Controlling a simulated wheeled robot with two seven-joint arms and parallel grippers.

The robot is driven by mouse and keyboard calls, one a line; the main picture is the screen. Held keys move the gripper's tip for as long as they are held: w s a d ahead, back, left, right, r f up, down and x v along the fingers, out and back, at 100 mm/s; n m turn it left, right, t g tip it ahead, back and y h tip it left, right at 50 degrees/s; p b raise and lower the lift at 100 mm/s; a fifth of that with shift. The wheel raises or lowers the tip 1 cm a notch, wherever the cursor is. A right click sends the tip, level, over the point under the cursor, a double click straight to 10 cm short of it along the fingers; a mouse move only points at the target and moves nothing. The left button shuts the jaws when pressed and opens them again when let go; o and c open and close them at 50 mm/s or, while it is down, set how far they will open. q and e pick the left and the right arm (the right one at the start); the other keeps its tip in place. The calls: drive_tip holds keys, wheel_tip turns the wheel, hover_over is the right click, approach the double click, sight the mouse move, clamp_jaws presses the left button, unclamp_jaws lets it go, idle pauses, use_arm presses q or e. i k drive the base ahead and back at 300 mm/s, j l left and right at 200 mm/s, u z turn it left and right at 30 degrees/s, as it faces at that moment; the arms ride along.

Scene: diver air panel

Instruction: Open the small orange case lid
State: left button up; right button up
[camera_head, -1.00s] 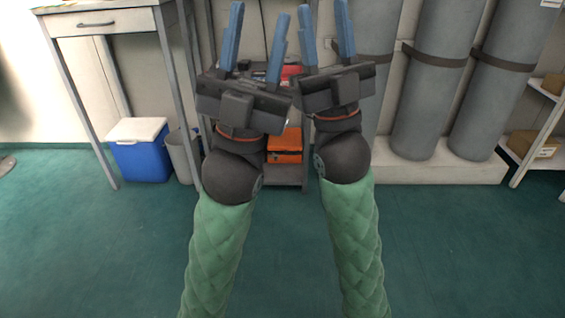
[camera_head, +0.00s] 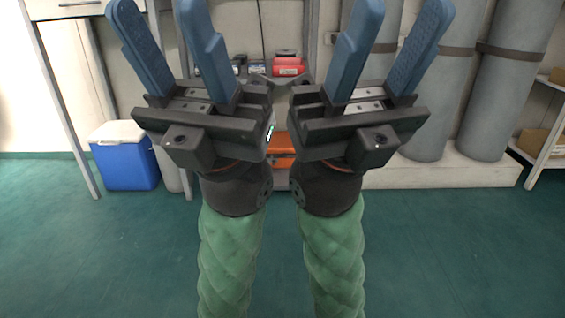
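The small orange case (camera_head: 284,143) sits low on a dark cart or shelf between my two arms. Only a part of it shows, and the grippers and wrists hide the rest. I cannot tell how its lid stands. My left gripper (camera_head: 160,15) is raised in front of the camera, its two blue fingers apart with nothing between them. My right gripper (camera_head: 405,15) is raised beside it, also open and empty. Both grippers are well apart from the case and nearer the camera.
Red items (camera_head: 288,67) lie on top of the cart behind the grippers. A blue cooler with a white lid (camera_head: 126,165) stands on the floor at left, under a table. Grey cylinders (camera_head: 436,95) stand on a white plinth at right. The green floor (camera_head: 450,250) in front is clear.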

sight(280, 144)
drive_tip(key=i+j, duration=0.1)
drive_tip(key=i, duration=1.8)
